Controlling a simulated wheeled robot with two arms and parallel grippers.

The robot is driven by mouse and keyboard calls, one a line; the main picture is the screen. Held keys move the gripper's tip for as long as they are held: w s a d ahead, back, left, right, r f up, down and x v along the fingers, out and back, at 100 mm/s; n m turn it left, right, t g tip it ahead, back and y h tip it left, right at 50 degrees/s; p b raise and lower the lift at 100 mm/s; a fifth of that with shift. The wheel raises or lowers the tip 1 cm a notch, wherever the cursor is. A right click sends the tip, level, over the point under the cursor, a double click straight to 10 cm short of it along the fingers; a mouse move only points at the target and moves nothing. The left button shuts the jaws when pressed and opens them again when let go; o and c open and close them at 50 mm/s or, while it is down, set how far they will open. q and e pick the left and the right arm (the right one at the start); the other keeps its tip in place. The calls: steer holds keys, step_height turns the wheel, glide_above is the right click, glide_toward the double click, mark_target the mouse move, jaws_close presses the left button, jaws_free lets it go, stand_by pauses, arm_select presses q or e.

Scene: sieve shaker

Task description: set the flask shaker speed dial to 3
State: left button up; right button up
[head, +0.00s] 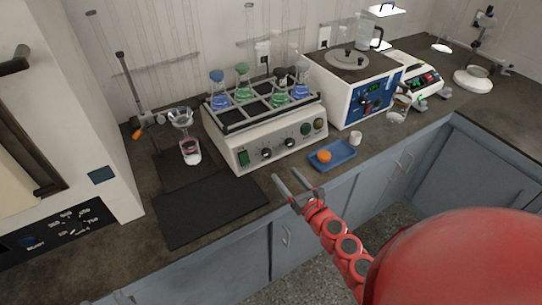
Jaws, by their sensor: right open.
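The flask shaker (225,141) stands on the dark counter in the middle of the head view. Its rack holds several flasks with blue and green contents or caps. Its front panel carries a green switch (243,158), a dark left dial (266,154), another dark dial (290,142) and two round buttons on the right. The dial markings are too small to read, so I cannot tell which dial sets speed or where it points. My right gripper (286,174) is open and empty, in front of and below the panel, apart from it. My left gripper is out of view.
A blue tray (346,158) with an orange item lies right of the panel. A black mat (205,212) lies at the front left. A funnel stand with a beaker (190,152) is left of the shaker. A white and blue machine (345,98) stands close on its right.

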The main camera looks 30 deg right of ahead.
mark_target(268, 155)
steer(key=w, duration=0.3)
steer(key=w+p, duration=0.1)
steer(key=w, duration=0.5)
steer(key=shift+w+a+p, duration=0.1)
steer(key=shift+a+p, duration=0.2)
steer(key=shift+p, duration=0.1)
steer(key=shift+w+f, duration=0.1)
steer(key=shift+w, duration=0.2)
steer(key=shift+c, duration=0.2)
jaws_close()
